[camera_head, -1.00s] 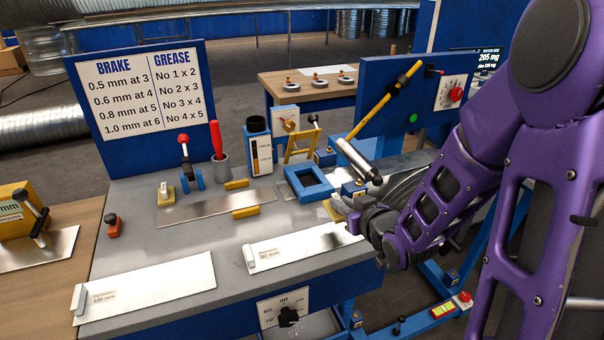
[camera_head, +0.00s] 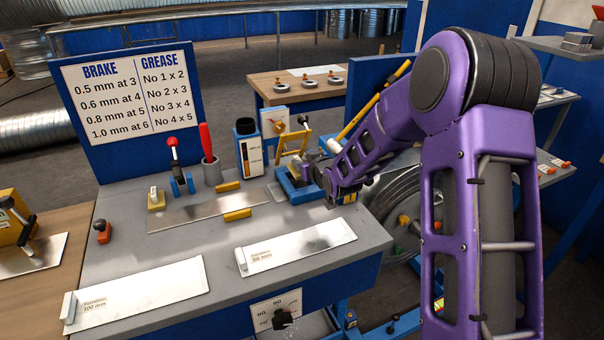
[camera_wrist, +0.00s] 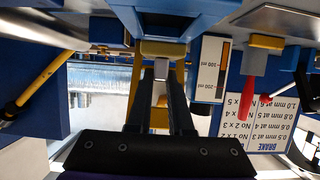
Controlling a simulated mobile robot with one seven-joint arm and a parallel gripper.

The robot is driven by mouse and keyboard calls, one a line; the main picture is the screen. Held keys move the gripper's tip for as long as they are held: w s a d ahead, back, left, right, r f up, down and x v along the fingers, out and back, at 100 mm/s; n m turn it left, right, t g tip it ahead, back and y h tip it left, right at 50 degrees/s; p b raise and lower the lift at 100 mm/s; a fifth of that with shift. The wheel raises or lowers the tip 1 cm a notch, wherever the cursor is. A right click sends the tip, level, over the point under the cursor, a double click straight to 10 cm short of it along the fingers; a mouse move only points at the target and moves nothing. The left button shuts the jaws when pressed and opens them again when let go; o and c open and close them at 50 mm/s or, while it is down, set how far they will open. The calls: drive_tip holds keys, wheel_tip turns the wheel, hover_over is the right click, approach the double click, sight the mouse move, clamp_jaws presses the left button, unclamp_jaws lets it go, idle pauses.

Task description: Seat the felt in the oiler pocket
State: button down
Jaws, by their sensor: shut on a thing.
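My gripper (camera_head: 311,172) is at the blue square frame (camera_head: 284,186) on the right part of the grey bench. The block is at the fingertips, close to a blue edge at the top of that view. Whether it touches anything there I cannot tell. The oiler pocket is not clearly identifiable; the arm hides part of the blue frame.
A yellow stand (camera_head: 293,144) and a blue container with a level scale (camera_head: 246,150) are behind the frame. A red-handled tool (camera_head: 206,142) stands in a grey cup (camera_head: 212,173). Metal sheets (camera_head: 295,246) lie in front. A yellow-and-black lever (camera_head: 372,105) rises at the right.

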drive_tip(key=shift+f, duration=1.7)
drive_tip(key=shift+f+b, duration=0.25)
drive_tip(key=shift+b, duration=0.2)
drive_tip(key=c, duration=0.8)
unclamp_jaws()
drive_tip(key=shift+r, duration=0.15)
drive_tip(key=shift+r+p, duration=0.25)
drive_tip(key=shift+p, duration=0.25)
drive_tip(key=v, duration=1.2)
drive_tip(key=shift+f, duration=0.1)
